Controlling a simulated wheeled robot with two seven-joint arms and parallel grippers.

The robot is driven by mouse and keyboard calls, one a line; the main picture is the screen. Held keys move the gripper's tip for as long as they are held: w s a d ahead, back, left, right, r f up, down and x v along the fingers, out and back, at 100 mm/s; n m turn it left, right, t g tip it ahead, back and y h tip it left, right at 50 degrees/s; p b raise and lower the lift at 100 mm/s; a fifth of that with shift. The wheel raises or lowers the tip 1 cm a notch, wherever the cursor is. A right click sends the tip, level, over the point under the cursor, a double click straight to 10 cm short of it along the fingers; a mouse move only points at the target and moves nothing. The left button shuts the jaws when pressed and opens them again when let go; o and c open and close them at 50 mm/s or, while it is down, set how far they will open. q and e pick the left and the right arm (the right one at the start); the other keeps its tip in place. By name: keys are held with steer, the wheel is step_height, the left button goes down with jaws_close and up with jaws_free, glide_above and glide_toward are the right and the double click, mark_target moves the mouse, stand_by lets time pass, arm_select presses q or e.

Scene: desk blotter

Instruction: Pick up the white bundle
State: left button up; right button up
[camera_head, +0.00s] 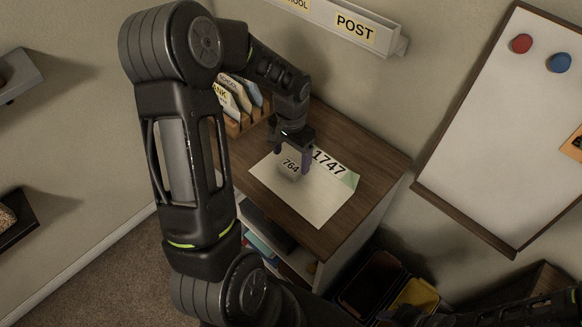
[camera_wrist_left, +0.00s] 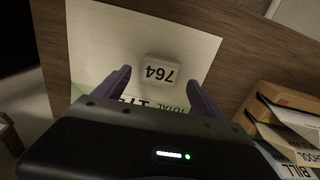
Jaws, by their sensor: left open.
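The white bundle, a small block marked 764, lies on the paper sheet (camera_head: 315,205) on the wooden desk top. In the left wrist view the white bundle (camera_wrist_left: 159,62) sits just beyond and between the fingertips. My left gripper (camera_head: 292,162) is open, with its purple fingers pointing down over the bundle. In the left wrist view my left gripper (camera_wrist_left: 160,80) has a finger on each side, with nothing held. In the head view the fingers partly cover the bundle. Part of my right arm shows at the lower right; its jaw state is unclear.
The sheet reads TOTAL 1747 and has a green corner. A wooden file sorter (camera_wrist_left: 270,100) with labelled envelopes stands close beside the gripper. A POST-labelled ledge (camera_head: 385,42) is on the wall behind. A whiteboard (camera_head: 490,130) hangs at right. Bare desk (camera_head: 375,160) lies right of the sheet.

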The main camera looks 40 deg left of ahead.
mark_target(291, 166)
arm_select(q)
steer(key=shift+f, duration=2)
steer(key=c, duration=1.2)
